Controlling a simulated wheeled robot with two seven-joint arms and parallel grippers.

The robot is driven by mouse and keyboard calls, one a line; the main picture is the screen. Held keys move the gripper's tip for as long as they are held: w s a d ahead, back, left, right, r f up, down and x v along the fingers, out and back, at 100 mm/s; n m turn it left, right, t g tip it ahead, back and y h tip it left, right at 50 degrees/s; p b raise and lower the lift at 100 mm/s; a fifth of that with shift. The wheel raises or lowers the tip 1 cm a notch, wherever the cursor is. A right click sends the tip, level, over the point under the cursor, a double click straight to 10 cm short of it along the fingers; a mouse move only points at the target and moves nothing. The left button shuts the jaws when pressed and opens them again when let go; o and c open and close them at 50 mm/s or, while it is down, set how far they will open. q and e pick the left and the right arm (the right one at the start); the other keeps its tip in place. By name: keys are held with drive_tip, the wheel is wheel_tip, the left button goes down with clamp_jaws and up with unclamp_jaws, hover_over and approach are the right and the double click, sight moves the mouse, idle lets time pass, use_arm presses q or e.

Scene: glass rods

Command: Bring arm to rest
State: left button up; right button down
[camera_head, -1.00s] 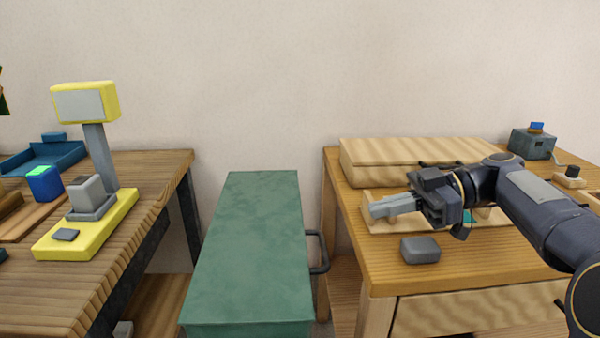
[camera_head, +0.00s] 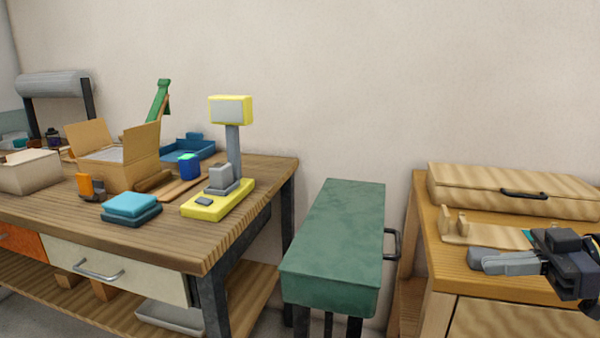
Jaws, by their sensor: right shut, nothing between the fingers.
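My right gripper (camera_head: 500,263) is at the right edge of the head view, above the front part of the right wooden table (camera_head: 438,277). Its fingers point left and are together, with nothing between them. The rest of my right arm is out of the picture. Just behind the gripper is a light wooden holder (camera_head: 485,235) with upright pieces at its left end. The gripper hides part of the holder. My left gripper is not in view.
A green cabinet (camera_head: 338,230) with a side handle stands between the tables. A wooden case (camera_head: 515,190) lies at the back of the right table. The left workbench (camera_head: 185,243) carries a yellow scale (camera_head: 218,201), an open cardboard box (camera_head: 118,165) and blue cloths (camera_head: 131,205).

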drive_tip(key=s+a+f+m+t+h, duration=0.1)
drive_tip(key=s+a+f+m+h, duration=0.45)
drive_tip(key=s+f+m, duration=0.4)
drive_tip(key=s+a+f+m+h, duration=0.4)
drive_tip(key=s+f+m+h, duration=0.25)
drive_tip(key=f, duration=0.65)
wheel_tip(320, 180, up, 27)
drive_tip(key=y+p, duration=0.1)
drive_tip(key=p, duration=2.6)
drive_tip(key=shift+w, duration=0.1)
drive_tip(key=shift+d+m+t, duration=0.1)
drive_tip(key=shift+m+t, duration=0.2)
